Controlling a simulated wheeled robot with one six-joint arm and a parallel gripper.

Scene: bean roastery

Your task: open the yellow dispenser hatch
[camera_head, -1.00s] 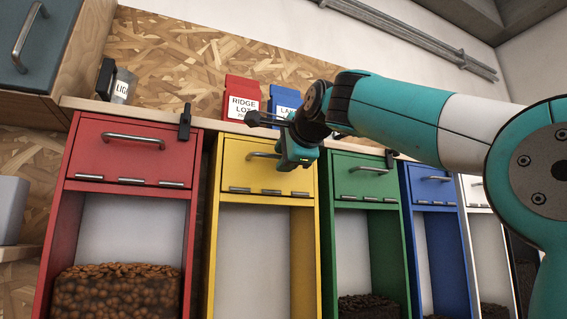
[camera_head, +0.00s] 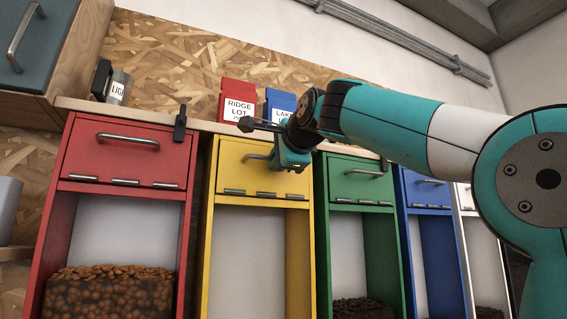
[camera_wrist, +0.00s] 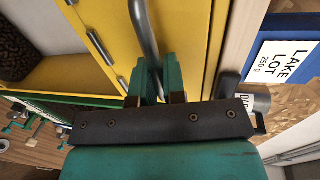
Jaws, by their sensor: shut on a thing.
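The yellow dispenser hatch (camera_head: 232,176) is the upper panel of the yellow dispenser, with small metal hinges along its lower edge. It looks closed and flush in the head view. Its grey bar handle (camera_head: 254,157) runs across the panel, and its right part is hidden by my gripper (camera_head: 284,163). In the wrist view, the handle (camera_wrist: 144,32) passes between the teal fingers of my gripper (camera_wrist: 156,78), which are shut on it. The yellow panel (camera_wrist: 180,40) lies close beyond the fingers.
A red dispenser hatch (camera_head: 125,155) is at left, green (camera_head: 352,180) and blue (camera_head: 425,190) at right. A black clip (camera_head: 180,122) sits by the red one. Red (camera_head: 237,97) and blue (camera_head: 279,104) bags stand on the shelf above, close to my wrist.

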